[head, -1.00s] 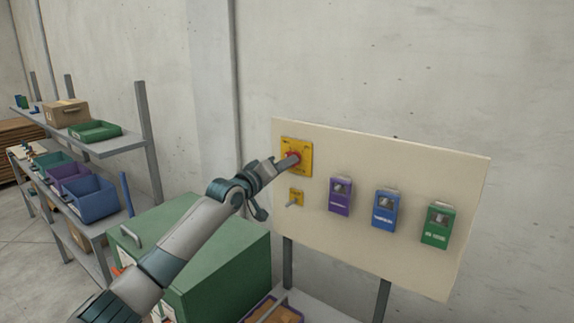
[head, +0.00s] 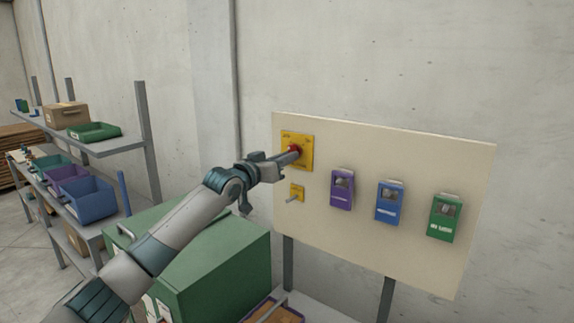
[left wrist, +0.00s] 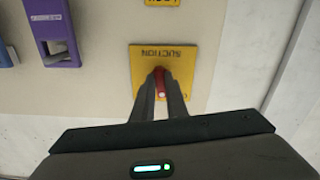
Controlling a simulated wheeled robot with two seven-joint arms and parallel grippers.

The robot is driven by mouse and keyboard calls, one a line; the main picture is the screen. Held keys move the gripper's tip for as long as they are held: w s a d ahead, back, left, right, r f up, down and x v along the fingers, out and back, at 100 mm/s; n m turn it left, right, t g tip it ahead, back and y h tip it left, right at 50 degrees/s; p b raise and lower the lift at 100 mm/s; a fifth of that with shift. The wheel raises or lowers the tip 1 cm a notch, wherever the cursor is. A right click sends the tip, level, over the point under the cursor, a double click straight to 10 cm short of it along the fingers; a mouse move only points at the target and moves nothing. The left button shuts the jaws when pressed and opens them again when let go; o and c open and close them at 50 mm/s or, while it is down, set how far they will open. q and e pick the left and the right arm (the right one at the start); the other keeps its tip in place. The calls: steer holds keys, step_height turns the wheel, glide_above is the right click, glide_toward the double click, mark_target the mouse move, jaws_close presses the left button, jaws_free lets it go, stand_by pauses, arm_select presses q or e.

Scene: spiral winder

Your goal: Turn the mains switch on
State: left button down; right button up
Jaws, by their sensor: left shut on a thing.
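The red rotary handle (head: 294,149) of the switch stands on a square yellow plate (head: 305,164) at the upper left of the cream panel. My left gripper (head: 290,157) reaches it from the left and is shut on the handle. In the left wrist view the two fingers (left wrist: 159,98) close around the red handle (left wrist: 160,82); they hide part of it. Lettering on the yellow plate (left wrist: 141,60) looks like "SUCTION" there. The handle's exact angle is hard to read. My right gripper is not in view.
A small yellow plate with a toggle (head: 296,194) sits just below. Purple (head: 342,189), blue (head: 389,203) and green (head: 444,218) boxes are on the panel (head: 400,260) to the right. A green cabinet (head: 225,275) stands under my arm; shelves with bins (head: 92,199) are left.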

arm_select(q)
steer(key=shift+w+a+m+p, duration=0.1)
steer(key=shift+m+p, duration=0.2)
steer(key=shift+m, duration=2.4)
steer(key=shift+w+a+m+p, duration=0.1)
steer(key=shift+m+p, duration=0.15)
steer(key=shift+m, duration=2.45)
steer(key=c, duration=1.8)
jaws_free()
steer(key=shift+o, duration=0.2)
steer(key=shift+s, duration=0.1)
